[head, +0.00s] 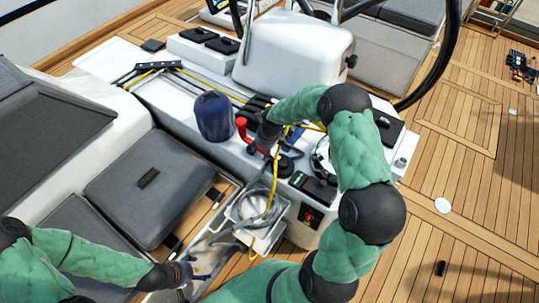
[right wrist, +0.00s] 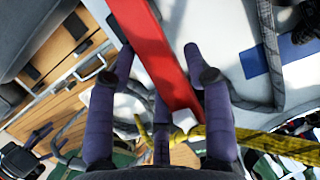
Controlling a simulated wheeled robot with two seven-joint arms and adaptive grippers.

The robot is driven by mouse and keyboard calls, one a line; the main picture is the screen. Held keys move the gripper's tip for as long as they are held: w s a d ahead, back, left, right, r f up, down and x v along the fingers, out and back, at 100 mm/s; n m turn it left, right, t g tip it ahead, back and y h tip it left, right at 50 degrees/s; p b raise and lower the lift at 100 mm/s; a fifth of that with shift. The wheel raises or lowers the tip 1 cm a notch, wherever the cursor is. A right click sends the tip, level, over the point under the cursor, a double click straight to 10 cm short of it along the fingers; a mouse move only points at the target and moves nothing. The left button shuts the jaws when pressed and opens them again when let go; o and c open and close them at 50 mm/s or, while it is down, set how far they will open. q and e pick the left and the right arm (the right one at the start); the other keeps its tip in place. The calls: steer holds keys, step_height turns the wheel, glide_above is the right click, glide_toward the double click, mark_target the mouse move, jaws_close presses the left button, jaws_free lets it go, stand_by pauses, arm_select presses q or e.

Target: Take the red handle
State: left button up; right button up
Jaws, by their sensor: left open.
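The red handle (head: 243,132) stands on the white console, right of the dark blue cylinder. In the right wrist view the red handle (right wrist: 160,55) is a long flat bar running down between my fingers. My right gripper (head: 262,138) is right beside the handle and partly covers it. In the right wrist view its purple fingers (right wrist: 160,55) are spread on both sides of the bar, with a gap at the right fingertip. Whether the left finger touches is unclear. My left gripper (head: 192,272) is open and empty at the lower left, far from the handle.
The dark blue cylinder (head: 214,116) stands close left of the handle. A yellow rope (head: 274,180) hangs past my right gripper to a white bin (head: 277,232) with grey rope. A black steering wheel (head: 449,50) rises behind. Wooden deck (head: 470,190) is mostly clear at right.

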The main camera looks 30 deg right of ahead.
jaws_close()
steer(key=shift+w+r, duration=0.1)
steer(key=shift+r, duration=0.1)
steer(key=shift+r, duration=0.2)
steer(key=shift+w+d+r+p, duration=0.1)
steer(key=shift+r+p, duration=0.6)
steer(key=shift+r, duration=0.25)
steer(key=shift+w+p+v, duration=0.25)
steer(key=shift+p+v, duration=0.5)
steer(key=shift+v, duration=0.4)
steer(key=shift+s+r, duration=0.1)
steer(key=shift+s, duration=0.05)
